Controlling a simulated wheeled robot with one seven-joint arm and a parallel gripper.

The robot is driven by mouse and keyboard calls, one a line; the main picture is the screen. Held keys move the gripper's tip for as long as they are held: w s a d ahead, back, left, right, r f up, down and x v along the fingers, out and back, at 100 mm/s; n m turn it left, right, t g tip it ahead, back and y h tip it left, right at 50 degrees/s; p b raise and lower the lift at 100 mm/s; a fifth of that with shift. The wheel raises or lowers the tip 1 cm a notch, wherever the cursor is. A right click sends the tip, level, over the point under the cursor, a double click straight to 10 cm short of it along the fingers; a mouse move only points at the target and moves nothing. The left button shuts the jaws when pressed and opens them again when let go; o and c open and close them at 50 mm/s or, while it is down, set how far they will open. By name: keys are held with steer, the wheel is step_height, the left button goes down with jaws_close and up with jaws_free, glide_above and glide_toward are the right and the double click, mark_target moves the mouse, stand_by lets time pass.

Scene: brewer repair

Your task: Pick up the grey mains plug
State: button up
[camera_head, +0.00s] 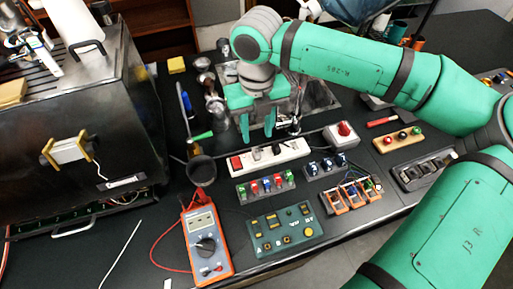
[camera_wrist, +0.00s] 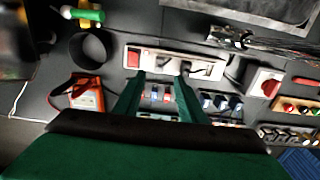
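A white power strip (camera_head: 290,152) with a red switch at its left end lies on the dark worktop. It also shows in the wrist view (camera_wrist: 208,67). A dark plug with a cable (camera_wrist: 187,67) sits in it right of centre. Another greyish shape (camera_wrist: 163,61) is in the strip to its left. I cannot tell for sure which one is the grey mains plug. My gripper (camera_head: 257,126) points down above the far side of the strip in the head view. Its two green fingers are apart and nothing shows between them; in the wrist view they (camera_wrist: 161,78) reach toward the strip.
A white box with a red rotary knob (camera_head: 342,134) stands right of the strip. A row of coloured parts (camera_head: 266,186) and an orange multimeter (camera_head: 206,243) lie nearer. A dark cup (camera_head: 202,171) stands left.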

mark_target(257, 151)
step_height(257, 151, down, 8)
steer(key=shift+a+r, duration=0.1)
steer(key=shift+r, duration=0.1)
steer(key=shift+s+f, duration=0.1)
steer(key=shift+f, duration=0.45)
jaws_close()
